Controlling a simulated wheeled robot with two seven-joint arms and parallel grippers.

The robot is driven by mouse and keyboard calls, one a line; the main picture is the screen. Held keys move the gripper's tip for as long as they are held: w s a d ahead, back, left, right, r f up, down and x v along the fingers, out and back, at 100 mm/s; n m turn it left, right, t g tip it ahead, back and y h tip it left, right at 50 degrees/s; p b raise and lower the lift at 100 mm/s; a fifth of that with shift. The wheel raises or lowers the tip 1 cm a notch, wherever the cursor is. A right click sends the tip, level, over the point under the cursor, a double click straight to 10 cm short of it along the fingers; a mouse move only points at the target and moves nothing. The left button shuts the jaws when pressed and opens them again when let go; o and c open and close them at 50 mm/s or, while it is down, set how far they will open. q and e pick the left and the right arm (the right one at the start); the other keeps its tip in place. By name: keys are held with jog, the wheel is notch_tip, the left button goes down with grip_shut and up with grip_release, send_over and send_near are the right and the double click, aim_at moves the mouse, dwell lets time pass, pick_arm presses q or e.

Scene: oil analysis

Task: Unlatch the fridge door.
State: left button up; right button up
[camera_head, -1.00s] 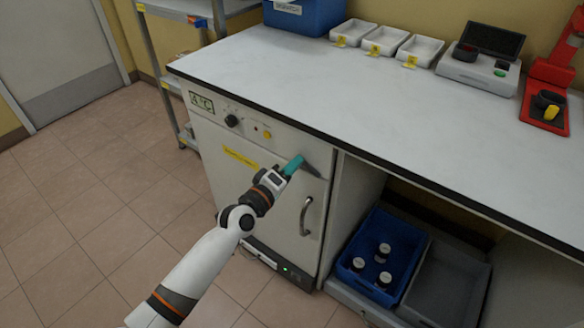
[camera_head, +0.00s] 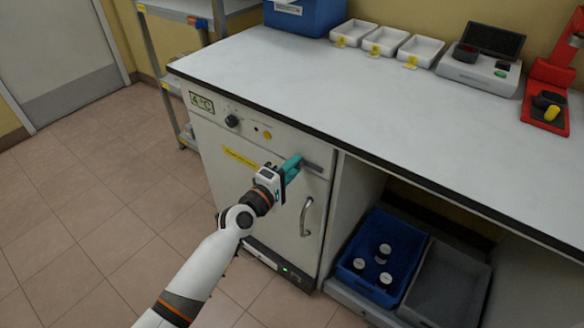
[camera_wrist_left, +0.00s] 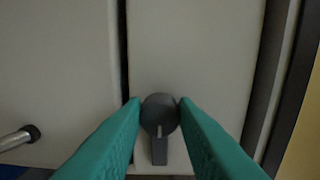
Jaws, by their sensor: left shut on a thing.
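The fridge (camera_head: 225,185) is a white cabinet under the counter, and its door looks closed. A grey metal bar handle (camera_head: 306,217) is on the door; its end shows at the left of the left wrist view (camera_wrist_left: 20,138). The dark grey latch (camera_head: 314,166) sits above the handle, its lever pointing right and near level. In the left wrist view its round hub (camera_wrist_left: 160,112) lies between the teal fingertips, with the lever extending down the picture. My left gripper (camera_head: 292,166) is shut on the latch. My right gripper is not in view.
The white counter (camera_head: 300,85) overhangs the fridge. A blue crate (camera_head: 352,278) with several bottles stands beside a grey tray (camera_head: 447,288) at right. A metal shelf (camera_head: 165,60) is at left. The tiled floor (camera_head: 90,220) before the fridge is clear.

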pick_arm(q)
jog(key=shift+f, duration=0.1)
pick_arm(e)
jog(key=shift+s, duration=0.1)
pick_arm(q)
jog(key=o, duration=1)
jog(key=v, duration=1.2)
jog(key=shift+p, duration=0.3)
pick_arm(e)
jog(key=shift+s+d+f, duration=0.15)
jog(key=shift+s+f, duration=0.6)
